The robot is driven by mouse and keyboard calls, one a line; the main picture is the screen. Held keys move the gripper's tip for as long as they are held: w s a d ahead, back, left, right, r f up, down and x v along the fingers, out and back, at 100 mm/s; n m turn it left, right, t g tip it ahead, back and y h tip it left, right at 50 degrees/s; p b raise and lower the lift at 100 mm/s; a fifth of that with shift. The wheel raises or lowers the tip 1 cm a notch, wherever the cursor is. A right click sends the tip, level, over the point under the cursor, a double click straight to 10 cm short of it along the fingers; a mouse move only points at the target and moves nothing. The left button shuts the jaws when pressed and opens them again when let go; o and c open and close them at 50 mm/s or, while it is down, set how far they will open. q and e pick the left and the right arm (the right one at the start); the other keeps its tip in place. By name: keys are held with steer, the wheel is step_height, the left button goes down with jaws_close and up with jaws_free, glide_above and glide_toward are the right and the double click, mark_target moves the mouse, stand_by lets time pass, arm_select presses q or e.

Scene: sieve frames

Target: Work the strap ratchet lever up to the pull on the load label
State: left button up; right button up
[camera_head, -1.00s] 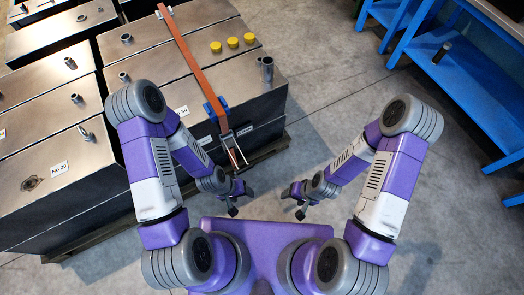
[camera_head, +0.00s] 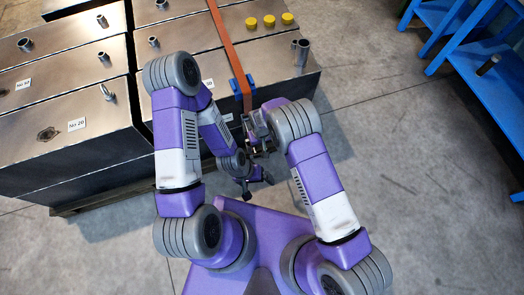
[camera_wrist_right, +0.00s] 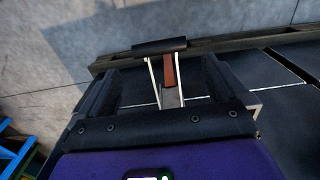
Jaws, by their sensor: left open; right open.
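The orange strap (camera_head: 229,45) runs over the metal tanks and down the front face, across a blue edge protector (camera_head: 237,86). The ratchet lever shows in the right wrist view as a black crossbar (camera_wrist_right: 160,47) on two pale metal arms, with orange strap between them. My right gripper (camera_head: 259,141) is at the ratchet. In the right wrist view its fingers (camera_wrist_right: 161,75) are open, one on each side of the lever; contact cannot be told. My left gripper (camera_head: 257,184) is open and empty, below the right one. The pull on the load label cannot be made out.
The tanks (camera_head: 85,130) stand close together on a low pallet (camera_head: 90,197). Yellow caps (camera_head: 268,21) and a pipe stub (camera_head: 301,52) are on the strapped tank. Blue shelving (camera_head: 470,60) stands at the upper right. The floor (camera_head: 420,170) between is clear.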

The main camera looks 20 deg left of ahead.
step_height(320, 180, down, 6)
steer(key=shift+b, duration=0.9)
steer(key=shift+c, duration=0.5)
steer(key=c, duration=1.2)
steer(key=shift+d, duration=0.1)
steer(key=shift+f, duration=0.1)
